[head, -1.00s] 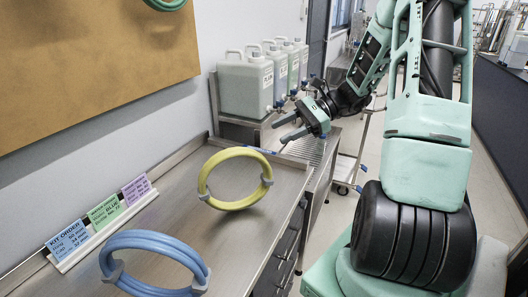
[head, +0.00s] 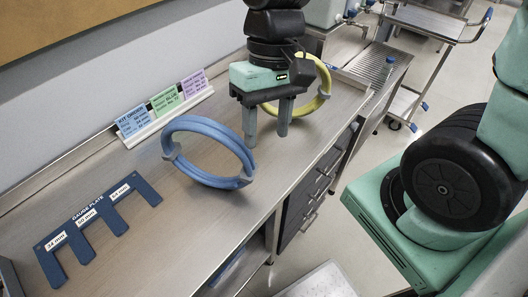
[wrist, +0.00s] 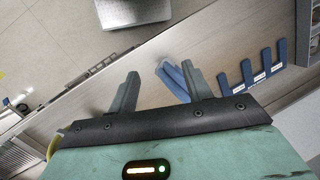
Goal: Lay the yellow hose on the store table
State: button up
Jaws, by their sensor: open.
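The yellow hose (head: 325,80) is a coil with grey ties on a steel table (head: 225,245). In the head view it is behind my gripper (head: 266,139) and partly hidden by it. A bit of yellow shows at the left edge of the wrist view (wrist: 53,145). My gripper points down over the table, open, with no hose seen held between its fingers. A blue hose coil (head: 208,180) is to the left of my gripper. It shows beyond the fingertips in the wrist view (wrist: 172,80). I cannot tell which surface is the store table.
A blue gauge plate (head: 105,215) with slots lies at the table's left. A rack with blue, green and purple cards (head: 165,118) stands along the back. Canisters (head: 325,12) and a trolley (head: 440,22) are farther right. Bare table lies between plate and blue hose.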

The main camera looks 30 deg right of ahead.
jog(key=s+a+n+t+h, duration=0.1)
jog(key=s+a+n+t, duration=0.1)
jog(key=s+n, duration=0.3)
jog(key=shift+s+a+r+n, duration=0.15)
jog(key=shift+s+a+n, duration=0.05)
jog(key=shift+a+n, duration=0.7)
